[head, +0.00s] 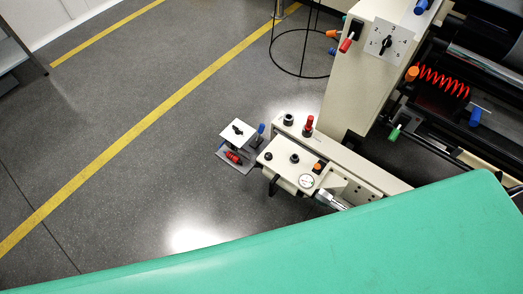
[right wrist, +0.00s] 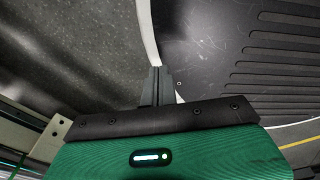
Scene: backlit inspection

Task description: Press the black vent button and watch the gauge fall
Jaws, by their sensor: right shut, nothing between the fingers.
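In the head view a cream control box (head: 285,167) stands below the large machine. On its top are two round black buttons, one at the left (head: 268,156) and one nearer the middle (head: 294,158). I see no label telling which is the vent button. A small round white-faced gauge (head: 306,181) sits at the box's lower right; its needle is too small to read. My right gripper (right wrist: 156,71) shows in the right wrist view, shut and empty, with dark floor and a ribbed black surface beyond it. The box is not recognisable there. Neither gripper shows in the head view.
A red knob (head: 308,125) and a black knob (head: 288,119) stand on the cream ledge behind the box. A small switch box (head: 237,133) is to its left. A numbered dial (head: 386,41) is on the machine column. Open grey floor (head: 130,180) with yellow lines lies left.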

